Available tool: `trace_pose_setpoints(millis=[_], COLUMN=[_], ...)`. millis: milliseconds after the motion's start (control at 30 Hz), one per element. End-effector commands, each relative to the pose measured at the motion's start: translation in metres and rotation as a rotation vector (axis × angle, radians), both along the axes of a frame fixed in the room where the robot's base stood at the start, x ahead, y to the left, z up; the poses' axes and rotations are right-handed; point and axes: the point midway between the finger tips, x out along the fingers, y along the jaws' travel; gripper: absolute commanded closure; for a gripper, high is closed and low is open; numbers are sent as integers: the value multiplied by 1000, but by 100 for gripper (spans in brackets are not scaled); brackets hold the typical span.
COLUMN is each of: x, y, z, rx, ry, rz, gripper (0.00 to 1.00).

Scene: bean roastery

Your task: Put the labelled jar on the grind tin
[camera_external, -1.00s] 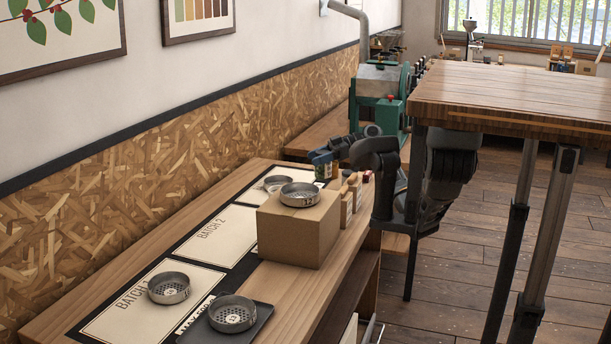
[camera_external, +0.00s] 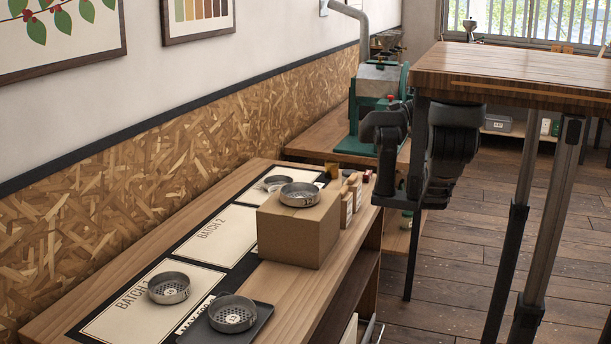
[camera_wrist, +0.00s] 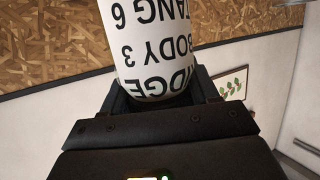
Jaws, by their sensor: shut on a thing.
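The labelled jar (camera_wrist: 155,50) fills the top middle of the wrist view. Its white label carries upside-down black print, with "BODY 3" and "TANG 6" readable. My gripper (camera_wrist: 160,92) is shut on the jar, one finger on each side. In the external view my arm's dark links hide the gripper and the jar. A small gold-brown container (camera_external: 331,170) stands at the far end of the near bench; I cannot tell whether it is the grind tin. No other thing is clearly marked as the grind tin.
A cardboard box (camera_external: 298,228) bearing a metal sieve cup (camera_external: 300,195) stands on the bench (camera_external: 345,268). More sieve cups sit on a batch card and a black tray (camera_external: 262,326). Small bottles (camera_external: 350,192) stand behind the box. A green machine (camera_external: 375,110) is beyond.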

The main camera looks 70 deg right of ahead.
Motion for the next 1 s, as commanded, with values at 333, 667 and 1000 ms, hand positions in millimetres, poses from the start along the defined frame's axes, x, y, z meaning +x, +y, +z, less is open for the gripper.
trace_pose_setpoints(millis=[333, 667, 1000], x=[33, 86, 95], y=[18, 44, 48], z=[-24, -60, -89], rx=[4, 3, 5], ry=[-1, -1, 0], rz=[-4, -7, -10], gripper=[79, 79, 79])
